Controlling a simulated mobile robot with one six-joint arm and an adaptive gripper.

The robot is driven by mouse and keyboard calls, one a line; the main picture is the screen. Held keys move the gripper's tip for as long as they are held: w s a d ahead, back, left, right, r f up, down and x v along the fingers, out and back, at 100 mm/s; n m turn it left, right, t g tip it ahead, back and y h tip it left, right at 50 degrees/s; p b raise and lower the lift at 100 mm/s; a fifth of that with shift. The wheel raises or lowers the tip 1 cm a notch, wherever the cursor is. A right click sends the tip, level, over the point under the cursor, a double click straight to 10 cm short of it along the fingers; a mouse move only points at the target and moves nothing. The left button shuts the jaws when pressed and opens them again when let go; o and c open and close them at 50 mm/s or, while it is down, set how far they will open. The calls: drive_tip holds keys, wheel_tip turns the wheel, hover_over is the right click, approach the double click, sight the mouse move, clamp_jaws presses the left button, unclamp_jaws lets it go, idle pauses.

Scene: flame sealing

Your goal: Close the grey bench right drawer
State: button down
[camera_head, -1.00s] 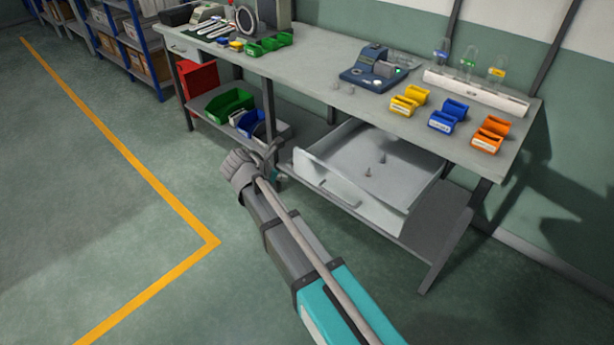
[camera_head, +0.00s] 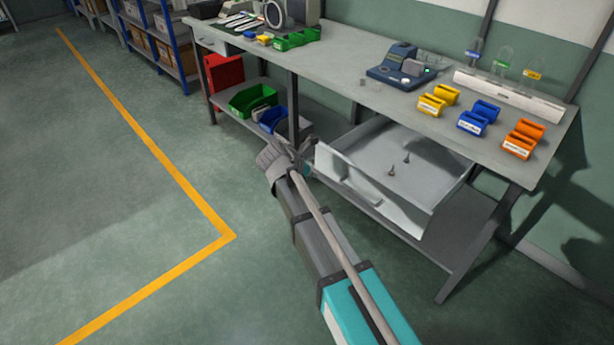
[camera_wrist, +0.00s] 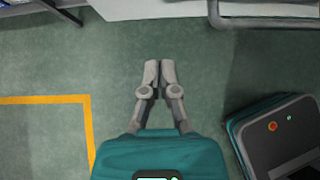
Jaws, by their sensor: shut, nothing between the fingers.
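The grey bench (camera_head: 350,65) runs along the wall. Its right drawer (camera_head: 365,187) stands pulled out under the right half of the top, with two small items on its floor. A bar handle is on the drawer's front; the drawer front (camera_wrist: 160,8) and handle (camera_wrist: 265,20) also show at the top of the wrist view. My gripper (camera_head: 300,152) is near the left end of the drawer front in the head view, its tips partly hidden by my wrist. In the wrist view my gripper (camera_wrist: 160,68) is shut and empty over bare floor, apart from the drawer front.
Yellow (camera_head: 437,100), blue (camera_head: 478,117) and orange (camera_head: 523,138) bins and a blue device (camera_head: 400,66) sit on the bench top. A bench leg (camera_head: 293,105) stands beside my gripper. The lower shelf holds green and blue bins. The floor in front is clear.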

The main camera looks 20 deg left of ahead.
sight(332, 171)
drive_tip(key=w+f+b, duration=0.1)
drive_tip(key=w+d+f, duration=0.1)
drive_tip(key=w, duration=0.1)
drive_tip(key=w+d+f+b, duration=0.1)
drive_tip(key=w, duration=0.1)
drive_tip(key=shift+w+f+b, duration=0.1)
drive_tip(key=shift+b, duration=0.2)
drive_tip(key=shift+w+d, duration=0.4)
drive_tip(key=shift+w, duration=0.35)
drive_tip(key=shift+a, duration=0.1)
